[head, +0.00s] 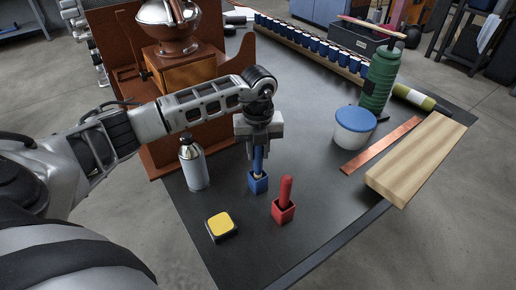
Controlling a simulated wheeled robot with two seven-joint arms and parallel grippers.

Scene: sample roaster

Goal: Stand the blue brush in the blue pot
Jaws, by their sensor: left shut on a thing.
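The blue pot (258,183) is a small square cup standing on the dark table. My left gripper (257,147) is directly above it, pointing down. It is shut on the blue brush (258,162), which is held upright. The brush's lower end is at the mouth of the blue pot; I cannot tell how deep it reaches inside. The brush's upper part is hidden by the gripper. My right gripper is not in view.
A red pot (284,212) with a red brush stands close by on the right. A yellow-topped block (221,226) lies in front, and a metal bottle (193,165) stands to the left. A white tub (353,131), copper strip (381,147) and wooden board (417,156) are at right.

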